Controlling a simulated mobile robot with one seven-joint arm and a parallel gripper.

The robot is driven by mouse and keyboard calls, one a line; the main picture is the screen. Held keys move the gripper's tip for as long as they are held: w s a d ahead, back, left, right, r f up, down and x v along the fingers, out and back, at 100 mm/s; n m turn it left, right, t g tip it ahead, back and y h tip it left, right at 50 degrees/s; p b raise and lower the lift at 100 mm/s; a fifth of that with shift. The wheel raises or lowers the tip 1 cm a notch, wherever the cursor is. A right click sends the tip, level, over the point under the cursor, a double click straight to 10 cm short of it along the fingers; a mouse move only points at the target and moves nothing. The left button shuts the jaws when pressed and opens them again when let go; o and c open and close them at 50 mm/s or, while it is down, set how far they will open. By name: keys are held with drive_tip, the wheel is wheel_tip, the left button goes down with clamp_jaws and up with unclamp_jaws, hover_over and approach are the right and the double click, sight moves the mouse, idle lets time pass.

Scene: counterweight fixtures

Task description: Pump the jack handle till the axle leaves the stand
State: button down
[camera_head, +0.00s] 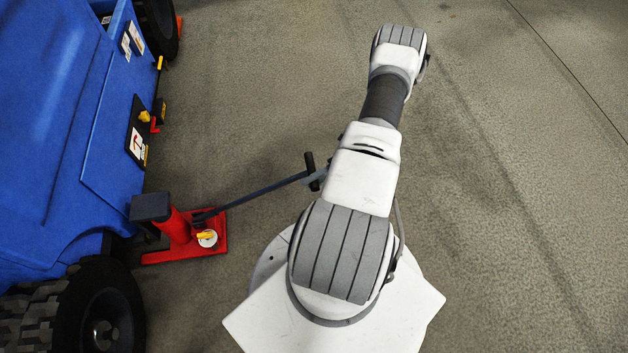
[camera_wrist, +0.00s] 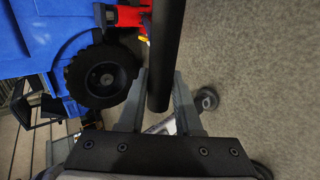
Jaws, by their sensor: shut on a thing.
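A red jack (camera_head: 172,226) stands on the floor against the side of a blue vehicle (camera_head: 60,130), with a dark pad (camera_head: 150,207) on top. Its dark handle (camera_head: 255,192) slopes up to the right and ends in a black crosswise grip (camera_head: 311,172). My gripper (camera_wrist: 160,88) is shut on the handle's grip, a dark bar (camera_wrist: 160,60) between its two fingers in the wrist view. In the head view my arm hides most of the gripper. The axle and its stand cannot be made out in either view.
A black wheel (camera_head: 100,310) stands at the lower left, close to the jack; it also shows in the wrist view (camera_wrist: 103,76). A yellow-and-white knob (camera_head: 207,238) sits on the jack's red base. The concrete floor (camera_head: 510,200) on the right is clear.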

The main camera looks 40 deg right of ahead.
drive_tip(key=shift+f, duration=0.2)
drive_tip(key=w+a+r+g+h+p, duration=0.1)
drive_tip(key=w+a+r+h+p, duration=0.1)
drive_tip(key=w+a+r+p, duration=0.2)
drive_tip(key=w+a+r+g+h+p, duration=0.2)
drive_tip(key=w+a+r+p, duration=0.2)
drive_tip(key=a+r+p, duration=0.4)
wheel_tip(320, 180, up, 5)
drive_tip(key=p, duration=0.4)
drive_tip(key=shift+w+a+r+h+p, duration=0.15)
drive_tip(key=shift+w+a+h+p, duration=0.05)
drive_tip(key=shift+a+h+p, duration=0.1)
drive_tip(key=shift+d, duration=0.15)
drive_tip(key=s+d+f+t+y+b, duration=0.1)
drive_tip(key=s+d+f+y+b, duration=0.1)
drive_tip(key=s+d+f+b, duration=0.3)
wheel_tip(320, 180, down, 3)
drive_tip(key=shift+d+r+b, duration=0.1)
drive_tip(key=shift+d+b, duration=0.7)
drive_tip(key=shift+d, duration=0.35)
